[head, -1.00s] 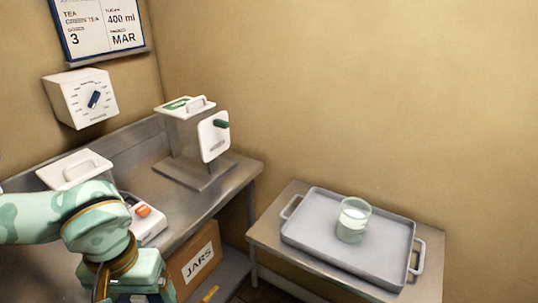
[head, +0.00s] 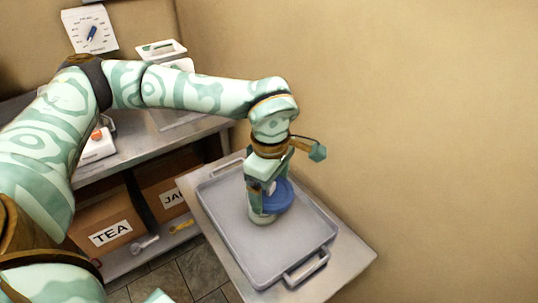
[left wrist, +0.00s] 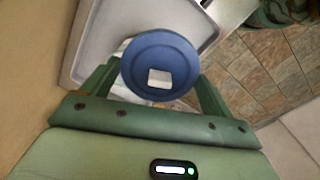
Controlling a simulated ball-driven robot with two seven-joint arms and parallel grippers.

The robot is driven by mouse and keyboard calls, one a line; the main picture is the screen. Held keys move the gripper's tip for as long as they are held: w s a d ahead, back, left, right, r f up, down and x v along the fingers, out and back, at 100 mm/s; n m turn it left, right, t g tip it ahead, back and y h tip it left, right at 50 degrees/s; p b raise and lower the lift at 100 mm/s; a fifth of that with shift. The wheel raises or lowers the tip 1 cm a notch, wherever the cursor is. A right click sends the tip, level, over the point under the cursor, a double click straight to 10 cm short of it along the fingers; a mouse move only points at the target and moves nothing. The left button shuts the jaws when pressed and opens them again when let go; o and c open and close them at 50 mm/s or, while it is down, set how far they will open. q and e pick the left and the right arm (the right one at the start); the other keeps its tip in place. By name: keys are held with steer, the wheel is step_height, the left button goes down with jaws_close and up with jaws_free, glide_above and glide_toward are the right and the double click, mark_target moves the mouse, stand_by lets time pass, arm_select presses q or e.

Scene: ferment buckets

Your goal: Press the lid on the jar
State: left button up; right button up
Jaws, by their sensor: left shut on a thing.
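A round blue lid (head: 279,197) with a pale square in its middle is held between the two fingers of my left gripper (head: 268,190). The lid also shows in the left wrist view (left wrist: 155,85), with a finger on each side. I cannot tell whether the lid touches the rim or is seated. My right gripper is not in view.
The grey tray (head: 237,243) with raised rim and handles sits on a small table against the wall, otherwise clear. To the left, a metal bench (head: 140,150) carries white-lidded equipment. Boxes marked TEA (head: 108,232) and JARS stand below it.

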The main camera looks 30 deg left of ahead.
arm_select(q)
steer(key=a+n, duration=0.1)
steer(key=n, duration=0.2)
steer(key=w+n, duration=0.1)
steer(key=n, duration=0.3)
steer(key=w+a+n, duration=0.1)
steer(key=n, duration=0.3)
steer(key=shift+w+a+r, duration=0.1)
steer(key=shift+w+a, duration=0.1)
steer(key=shift+a, duration=0.1)
steer(key=w+a+f+n+b, duration=0.3)
steer(key=f+n, duration=0.3)
steer(key=n, duration=1.1)
steer(key=shift+a+f+b, duration=0.25)
steer(key=shift+a+b, duration=0.05)
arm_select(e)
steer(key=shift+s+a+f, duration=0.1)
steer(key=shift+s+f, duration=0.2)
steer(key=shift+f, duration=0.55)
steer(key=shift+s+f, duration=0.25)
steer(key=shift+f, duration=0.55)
arm_select(q)
steer(key=shift+r+p, duration=0.1)
steer(key=shift+p, duration=0.5)
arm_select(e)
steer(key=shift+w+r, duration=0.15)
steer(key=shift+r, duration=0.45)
